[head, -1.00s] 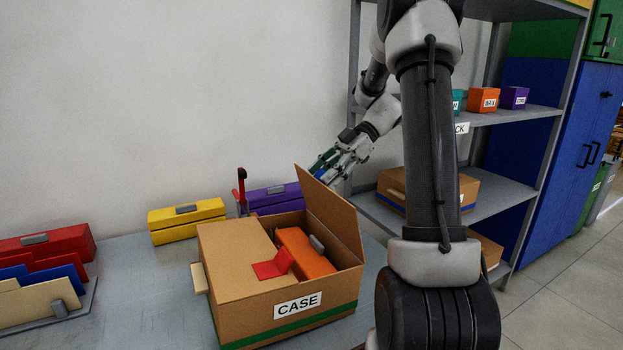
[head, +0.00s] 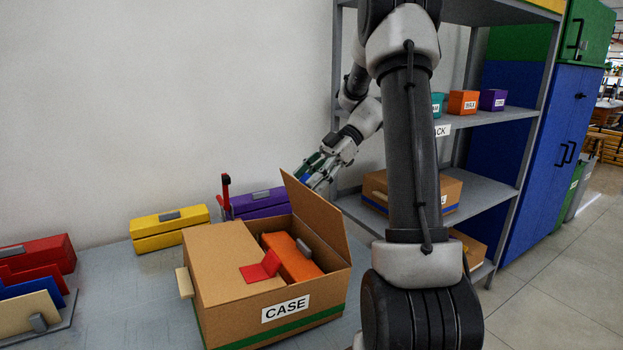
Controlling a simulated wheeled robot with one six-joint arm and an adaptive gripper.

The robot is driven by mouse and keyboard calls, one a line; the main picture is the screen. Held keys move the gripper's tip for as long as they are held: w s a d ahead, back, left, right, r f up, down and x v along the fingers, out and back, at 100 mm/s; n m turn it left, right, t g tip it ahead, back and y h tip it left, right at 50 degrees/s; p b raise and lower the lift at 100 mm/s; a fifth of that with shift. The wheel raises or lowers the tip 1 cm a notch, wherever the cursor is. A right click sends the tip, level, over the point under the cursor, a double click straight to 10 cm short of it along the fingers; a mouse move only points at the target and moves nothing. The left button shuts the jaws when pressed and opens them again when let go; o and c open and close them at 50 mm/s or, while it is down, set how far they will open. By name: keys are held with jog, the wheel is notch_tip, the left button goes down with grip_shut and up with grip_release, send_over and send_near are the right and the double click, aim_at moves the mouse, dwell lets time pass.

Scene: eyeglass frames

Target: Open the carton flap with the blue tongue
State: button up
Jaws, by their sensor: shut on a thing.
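The brown carton (head: 225,300) labelled CASE stands on the grey table. Its left flap (head: 213,255) lies shut, with a red tongue (head: 262,267) at its inner edge. My gripper (head: 314,182) is behind the upper edge of the raised flap, shut on the blue tongue (head: 306,179), of which only a small blue piece shows. The flap hides part of the fingertips.
An orange case (head: 290,258) sits inside the carton's open half. A grey shelf (head: 480,195) is at the right. A file rack (head: 50,330) is at the left.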

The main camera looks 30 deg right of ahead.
jog(key=shift+f, duration=0.2)
jog(key=o, duration=1.4)
jog(key=shift+o, duration=0.2)
jog(key=shift+d+r, duration=0.1)
jog(key=shift+r, duration=0.05)
jog(key=v, duration=1.2)
